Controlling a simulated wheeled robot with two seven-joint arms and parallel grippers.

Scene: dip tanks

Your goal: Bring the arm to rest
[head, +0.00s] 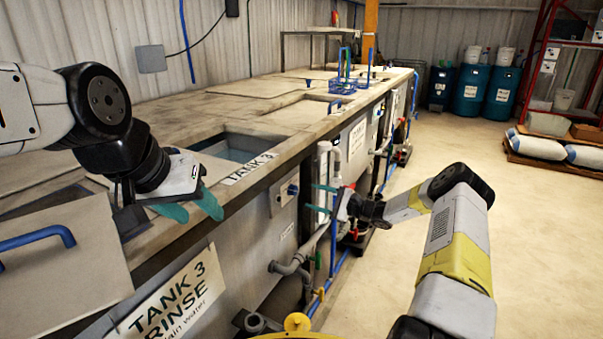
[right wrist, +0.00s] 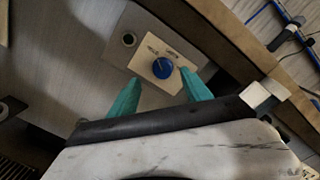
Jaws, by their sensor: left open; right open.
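My left gripper (head: 194,208) hangs over the front edge of the tank row, in front of the open tank 3. Its teal fingers are apart with nothing between them. My right gripper (head: 322,198) is in front of the tank's front panel, its teal fingers spread and empty. In the right wrist view, its two fingers (right wrist: 160,95) point at a blue knob (right wrist: 162,69) on a pale plate. The knob appears between the fingertips, and I cannot tell how far off it is. The blue knob also shows in the head view (head: 293,190), left of my right gripper.
The tank row (head: 180,118) runs away along the left, with pipes (head: 290,268) along its front. A lid with a blue handle (head: 38,238) is at lower left. A blue rack (head: 345,80) stands farther along. Blue drums (head: 470,90) stand at the back. The floor (head: 540,230) at right is clear.

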